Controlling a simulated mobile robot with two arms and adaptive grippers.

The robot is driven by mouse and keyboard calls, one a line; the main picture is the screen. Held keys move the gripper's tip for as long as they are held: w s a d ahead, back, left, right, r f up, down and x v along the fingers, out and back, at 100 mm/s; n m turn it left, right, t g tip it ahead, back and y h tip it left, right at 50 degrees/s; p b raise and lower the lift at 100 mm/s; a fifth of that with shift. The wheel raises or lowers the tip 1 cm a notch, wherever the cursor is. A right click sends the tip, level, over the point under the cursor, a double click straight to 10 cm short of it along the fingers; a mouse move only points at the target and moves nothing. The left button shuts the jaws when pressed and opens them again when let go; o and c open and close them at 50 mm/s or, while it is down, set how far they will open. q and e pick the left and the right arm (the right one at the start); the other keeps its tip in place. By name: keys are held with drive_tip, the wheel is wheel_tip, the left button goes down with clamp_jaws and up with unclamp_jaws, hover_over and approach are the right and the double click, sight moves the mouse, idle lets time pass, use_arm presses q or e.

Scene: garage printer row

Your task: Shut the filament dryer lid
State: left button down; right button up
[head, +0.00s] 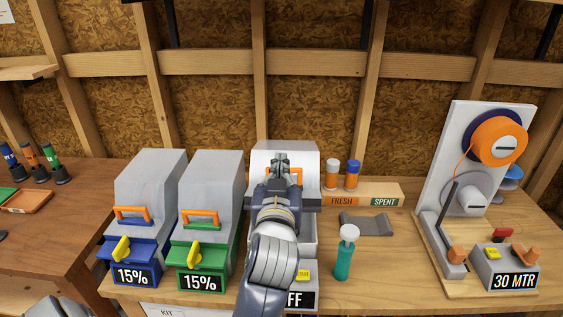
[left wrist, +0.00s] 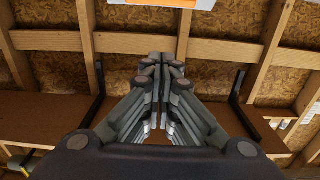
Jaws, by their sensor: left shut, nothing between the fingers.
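Three grey filament dryers stand in a row on the wooden bench. The right one has its pale lid (head: 309,160) raised, with the orange handle (head: 297,174) higher than on its neighbours. Its open grey body (head: 309,236) shows below, partly hidden by my left arm; its label reads "FF" where visible. My left gripper (head: 280,158) is shut and empty, in front of the raised lid in the head view; I cannot tell whether it touches. In the left wrist view, the shut fingers (left wrist: 160,60) point forward, with an orange and white piece at the top edge. My right gripper is out of view.
The blue-fronted dryer (head: 135,255) and green-fronted dryer (head: 203,250) both read 15% and look closed. Right of my arm are a teal bottle (head: 344,255), a grey scoop-like piece (head: 367,224) and the FRESH/SPENT block (head: 360,197). A spool stand (head: 450,170) is farther right.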

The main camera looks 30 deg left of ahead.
use_arm(q)
drive_tip(key=p+x, duration=0.3)
drive_tip(key=x, duration=0.6)
drive_tip(key=shift+w+a, duration=0.2)
drive_tip(key=shift+w, duration=0.15)
drive_tip(key=f, duration=0.2)
drive_tip(key=s, duration=0.1)
drive_tip(key=shift+d+f+p, duration=0.3)
drive_tip(key=shift+d+f, duration=0.05)
drive_tip(key=shift+f, duration=0.05)
drive_tip(key=shift+s+d+f, duration=0.2)
drive_tip(key=shift+s+f, duration=0.1)
drive_tip(key=shift+f, duration=0.15)
drive_tip(key=shift+w+f, duration=0.1)
drive_tip(key=shift+w, duration=0.05)
